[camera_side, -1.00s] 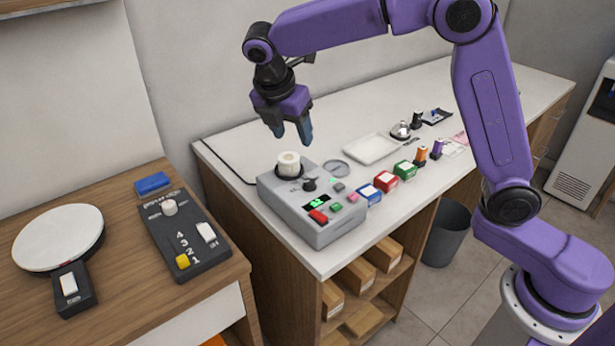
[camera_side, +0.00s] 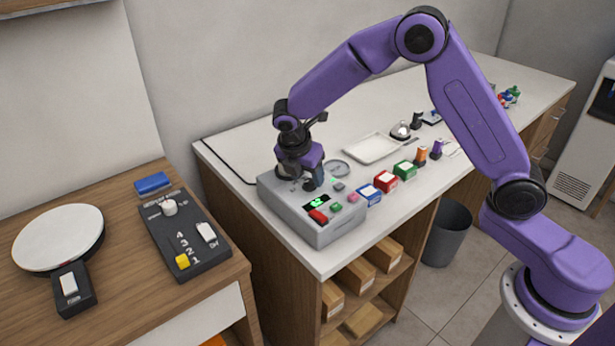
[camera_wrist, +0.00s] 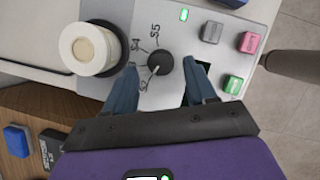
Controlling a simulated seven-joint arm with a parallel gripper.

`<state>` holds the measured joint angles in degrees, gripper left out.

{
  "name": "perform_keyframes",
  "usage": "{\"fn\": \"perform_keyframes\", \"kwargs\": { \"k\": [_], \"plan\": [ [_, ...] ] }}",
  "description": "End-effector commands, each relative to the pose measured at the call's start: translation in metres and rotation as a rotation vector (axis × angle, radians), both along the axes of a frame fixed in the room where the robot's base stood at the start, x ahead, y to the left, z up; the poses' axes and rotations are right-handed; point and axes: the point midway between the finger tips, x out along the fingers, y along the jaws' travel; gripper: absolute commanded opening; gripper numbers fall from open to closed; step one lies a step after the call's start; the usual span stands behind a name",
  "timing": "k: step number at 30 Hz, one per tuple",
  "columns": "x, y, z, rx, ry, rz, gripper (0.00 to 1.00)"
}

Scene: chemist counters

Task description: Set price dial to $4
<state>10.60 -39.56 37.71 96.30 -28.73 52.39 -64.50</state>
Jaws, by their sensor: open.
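The price dial is a round black knob (camera_wrist: 160,65) on a grey machine (camera_side: 338,229). In the wrist view, labels reading $5 and $4 and others lower down run along its left side, and its white mark appears to point to the lower left, toward the lower labels. My gripper (camera_wrist: 159,79) is open, its two blue-grey fingertips on either side of the dial, apart from it in the picture. Whether they touch it cannot be told. In the side view my gripper (camera_side: 311,185) is low over the machine and hides most of the dial.
A white roll (camera_wrist: 90,48) stands on the machine, left of the dial in the wrist view. Grey, pink and green buttons (camera_wrist: 233,84) sit to the right. Coloured boxes (camera_side: 386,180), a white tray (camera_side: 372,149) and a bell (camera_side: 400,131) stand further along the counter.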

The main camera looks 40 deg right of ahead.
Motion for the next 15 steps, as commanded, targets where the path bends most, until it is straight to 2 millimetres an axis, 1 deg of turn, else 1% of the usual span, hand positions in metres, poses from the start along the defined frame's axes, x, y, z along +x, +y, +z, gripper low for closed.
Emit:
{"fn": "perform_keyframes", "kwargs": {
  "k": [1, 3, 6, 14, 15],
  "plan": [
    [0.0006, -0.0025, -0.0054, -0.001, 0.002, -0.001, 0.56],
    [0.0012, -0.0042, -0.0101, -0.001, 0.002, -0.001, 0.56],
    [0.0018, -0.0052, -0.0141, 0.001, 0.001, 0.001, 0.56],
    [0.0022, -0.0055, -0.0150, 0.001, 0.000, 0.000, 0.56],
    [0.0022, -0.0056, -0.0149, 0.001, 0.000, 0.000, 0.53]
  ]
}}
